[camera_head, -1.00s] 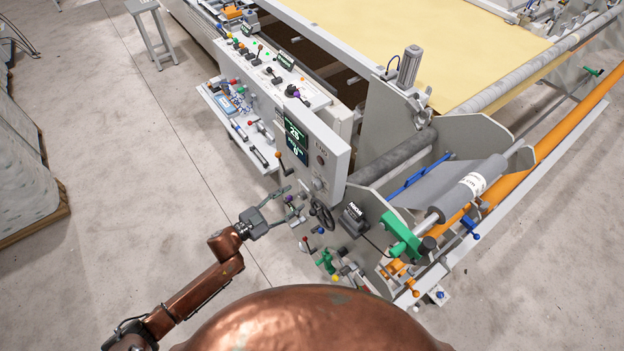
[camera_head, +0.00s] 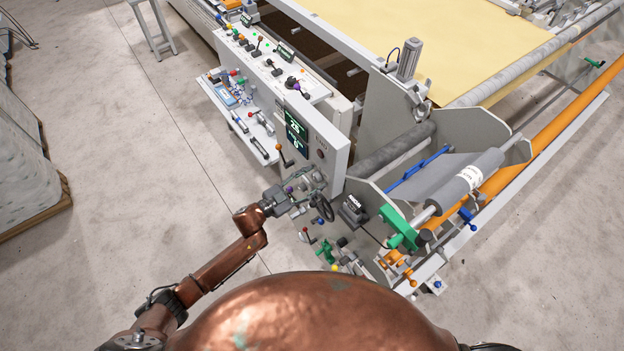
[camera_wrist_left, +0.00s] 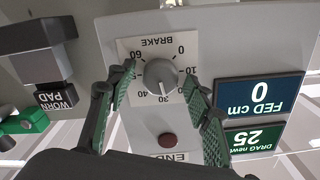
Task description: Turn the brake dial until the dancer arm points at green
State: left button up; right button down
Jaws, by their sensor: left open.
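The brake dial (camera_wrist_left: 160,76) is a grey round knob on a white scale plate, seen upside down in the left wrist view. Its white mark points near 30. My left gripper (camera_wrist_left: 160,88) is open, with one green-padded finger on each side of the dial; I cannot tell whether the pads touch it. In the head view the left gripper (camera_head: 304,190) is at the lower part of the control panel (camera_head: 328,148) and hides the dial. I cannot make out the dancer arm or a green mark for certain. My right gripper is not in view.
The drag display (camera_wrist_left: 252,139) reads 25 and the fed display (camera_wrist_left: 260,93) reads 0. A dark red button (camera_wrist_left: 167,140) sits beside the dial. A black handwheel (camera_head: 323,207) and a box labelled worn pad (camera_wrist_left: 40,55) are close by. Open floor lies left.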

pick_arm(q)
jog(key=c, duration=1.2)
jog(key=shift+o, duration=0.2)
jog(key=shift+m, duration=0.3)
jog(key=shift+f+b, duration=0.1)
jog(key=shift+b, duration=0.3)
jog(key=m+b, duration=0.1)
jog(key=m, duration=0.2)
jog(key=shift+b, duration=0.4)
jog(key=shift+m+b, duration=0.8)
jog(key=shift+m, duration=0.7)
